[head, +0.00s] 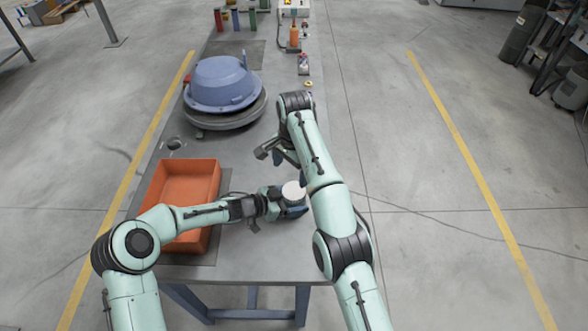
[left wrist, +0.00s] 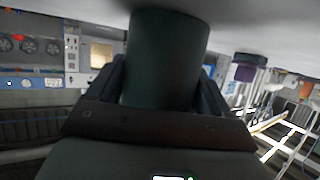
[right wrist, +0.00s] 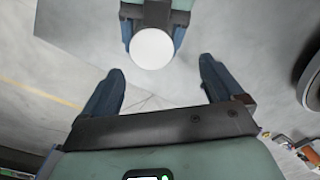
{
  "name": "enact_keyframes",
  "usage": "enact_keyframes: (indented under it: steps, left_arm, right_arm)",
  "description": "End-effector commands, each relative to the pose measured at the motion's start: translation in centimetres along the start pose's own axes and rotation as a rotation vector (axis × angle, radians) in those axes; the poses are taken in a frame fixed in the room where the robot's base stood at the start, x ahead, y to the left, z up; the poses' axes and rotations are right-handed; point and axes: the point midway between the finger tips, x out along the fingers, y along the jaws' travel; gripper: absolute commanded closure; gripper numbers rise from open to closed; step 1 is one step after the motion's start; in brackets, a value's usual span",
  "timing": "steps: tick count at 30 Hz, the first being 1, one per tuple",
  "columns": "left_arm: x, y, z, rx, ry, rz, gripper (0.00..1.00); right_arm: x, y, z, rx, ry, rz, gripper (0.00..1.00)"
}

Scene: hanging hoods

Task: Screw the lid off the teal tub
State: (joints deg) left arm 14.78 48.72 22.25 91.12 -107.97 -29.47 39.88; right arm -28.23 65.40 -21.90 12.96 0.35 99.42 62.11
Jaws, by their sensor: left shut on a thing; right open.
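The teal tub (left wrist: 165,60) stands dark between my left gripper's fingers in the left wrist view. Its round white lid (head: 293,190) faces up in the head view, near the table's right edge. My left gripper (head: 288,202) is shut on the tub's sides, below the lid. In the right wrist view the lid (right wrist: 151,49) is a plain white disc, with the left gripper's blue fingers on either side. My right gripper (right wrist: 162,70) is open and empty, apart from the lid. In the head view my right arm partly hides that gripper.
An orange tray (head: 182,169) lies on the grey table (head: 250,262) left of the tub. A blue hood-like casting (head: 221,84) sits on a round grey base farther back. Bottles and small items stand at the far end. Open floor lies to the right.

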Motion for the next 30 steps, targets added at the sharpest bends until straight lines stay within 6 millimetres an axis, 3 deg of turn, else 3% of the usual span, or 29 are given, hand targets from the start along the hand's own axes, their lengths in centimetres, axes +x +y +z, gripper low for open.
enact_keyframes:
  steps: [3,11,16,24,30]
  left_arm:
    - [0.0,0.0,-0.1,0.001,0.001,0.0,1.0]
    - [0.0,0.0,-0.1,0.001,0.001,0.0,1.0]
    - [0.0,0.0,-0.1,0.001,0.001,0.0,1.0]
    - [0.0,0.0,-0.1,0.001,0.001,0.0,1.0]
    - [0.0,0.0,-0.1,0.001,0.001,0.0,1.0]
  right_arm:
    - [0.0,0.9,-0.2,0.007,0.014,0.049,0.06]
    - [1.2,0.9,-0.2,0.006,0.014,0.057,0.06]
    - [2.6,1.2,-0.3,0.008,0.012,0.057,0.06]
    - [6.6,1.3,-0.3,0.008,0.012,0.056,0.06]
    - [7.8,1.4,-0.3,0.008,0.012,0.055,0.06]
